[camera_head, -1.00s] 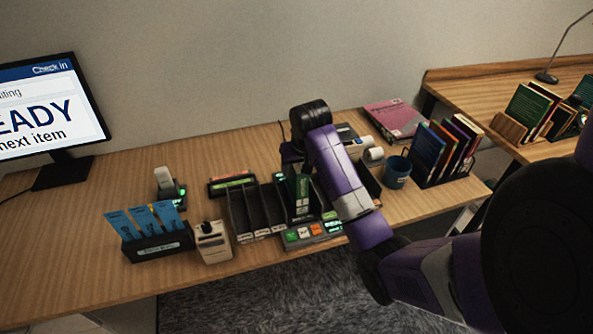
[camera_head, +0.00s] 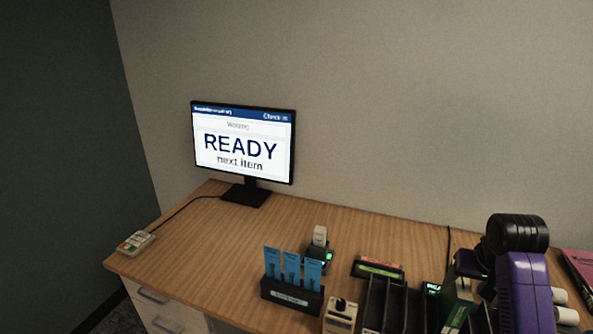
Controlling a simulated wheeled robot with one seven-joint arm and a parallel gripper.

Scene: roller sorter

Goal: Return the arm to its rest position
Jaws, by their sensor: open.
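My arm stands at the right edge, its black joint and purple link rising over the desk. My gripper (camera_head: 471,266) shows only in part, as a dark purple end just left of that link. It points down above the black sorter bins (camera_head: 396,305). Its jaws are open, though the fingertips are hard to make out. A green and white box (camera_head: 456,303) stands upright in the bins just below it. I cannot tell whether the gripper touches this box.
A monitor (camera_head: 242,143) reading READY stands at the back of the desk (camera_head: 190,240). In front are a holder with blue cards (camera_head: 292,294), a scanner in its dock (camera_head: 319,246), a beige device (camera_head: 340,316) and a keypad (camera_head: 136,243). The desk's left part is mostly clear.

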